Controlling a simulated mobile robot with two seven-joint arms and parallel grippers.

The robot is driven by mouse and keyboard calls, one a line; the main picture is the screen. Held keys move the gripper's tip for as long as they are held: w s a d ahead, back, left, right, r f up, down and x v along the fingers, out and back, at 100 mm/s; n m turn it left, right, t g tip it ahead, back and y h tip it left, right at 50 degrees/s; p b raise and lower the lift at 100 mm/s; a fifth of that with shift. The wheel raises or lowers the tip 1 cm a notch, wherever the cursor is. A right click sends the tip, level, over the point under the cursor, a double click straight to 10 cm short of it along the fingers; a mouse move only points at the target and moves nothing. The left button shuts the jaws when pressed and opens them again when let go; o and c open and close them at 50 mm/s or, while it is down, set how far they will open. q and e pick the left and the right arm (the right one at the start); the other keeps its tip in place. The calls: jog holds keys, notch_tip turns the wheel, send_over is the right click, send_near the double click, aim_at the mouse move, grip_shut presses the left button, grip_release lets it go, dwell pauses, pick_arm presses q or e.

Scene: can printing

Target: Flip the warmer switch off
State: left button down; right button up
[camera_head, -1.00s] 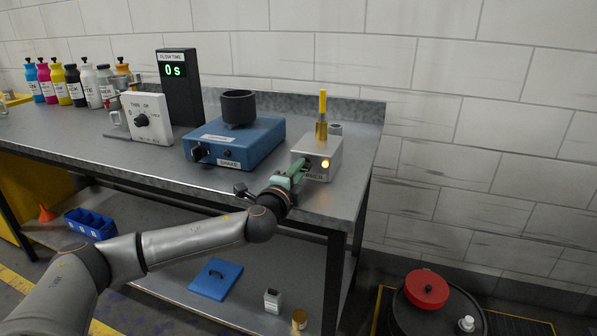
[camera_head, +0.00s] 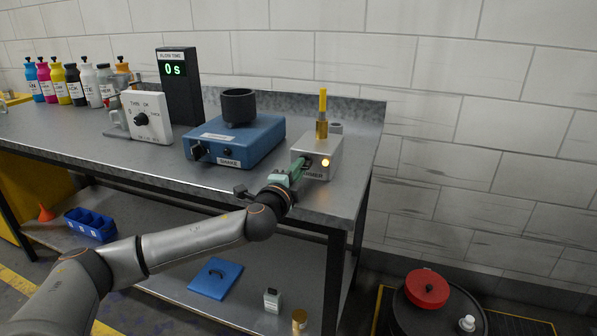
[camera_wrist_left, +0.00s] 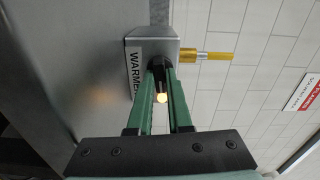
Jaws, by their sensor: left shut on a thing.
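The warmer (camera_head: 322,152) is a small light-grey box near the right end of the workbench, with a yellow lamp lit on its front. Its WARMER label faces the left wrist camera, where the box (camera_wrist_left: 152,43) also shows. My left gripper (camera_head: 298,170) is at the front face of the warmer. In the left wrist view the green fingers (camera_wrist_left: 160,75) are shut on the dark switch (camera_wrist_left: 157,66), beside the glowing lamp (camera_wrist_left: 162,98). The fingers hide most of the switch, so its position cannot be told. My right gripper is not in view.
A yellow and brass piece (camera_head: 322,115) stands upright on the warmer. A blue shaker (camera_head: 240,140) with a dark cup sits to its left on the workbench (camera_head: 300,212). A black timer display (camera_head: 178,88) reads 0 s. A red-lidded drum (camera_head: 427,290) stands right of the bench.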

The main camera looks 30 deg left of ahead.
pick_arm(q)
jog(key=n, duration=0.1)
jog(key=n+b, duration=0.1)
jog(key=shift+f+n, duration=0.2)
jog(key=shift+n, duration=0.1)
jog(key=n, duration=0.2)
jog(key=shift+n, duration=0.4)
jog(key=shift+r+n, duration=0.1)
jog(key=shift+n, duration=2.6)
jog(key=n+p, duration=0.2)
jog(key=n, duration=0.2)
jog(key=shift+r, duration=0.15)
jog(key=shift+n+p, duration=0.6)
jog(key=shift+n, duration=0.6)
